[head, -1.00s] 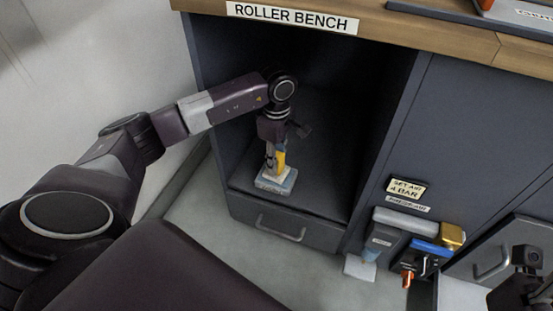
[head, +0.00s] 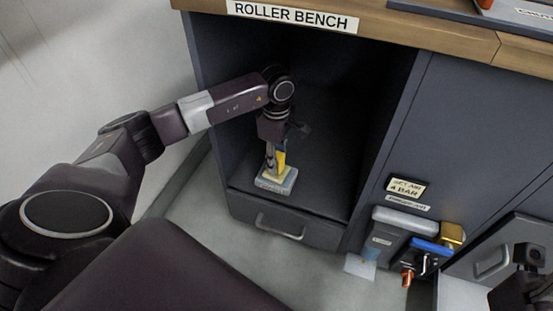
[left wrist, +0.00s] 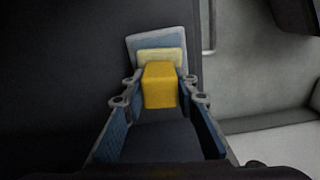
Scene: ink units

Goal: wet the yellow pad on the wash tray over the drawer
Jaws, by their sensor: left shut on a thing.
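My left gripper (head: 275,158) reaches down into the open bay above the drawer (head: 280,226). It is shut on the yellow pad (head: 281,162), which also shows as a yellow block between the fingers in the left wrist view (left wrist: 160,86). A paler yellow layer (left wrist: 158,56) shows at the block's far end. The grey-blue wash tray (head: 284,188) lies on the bay floor under the pad, and its far part shows in the left wrist view (left wrist: 145,42). The pad's lower end appears to be at the tray; I cannot tell how firmly they touch. Part of my right arm (head: 528,268) shows at the right edge; its fingers are unclear.
To the right are an air unit (head: 388,237) with a blue part and brass fitting, and a cabinet handle (head: 493,262). The bay floor behind the tray is clear.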

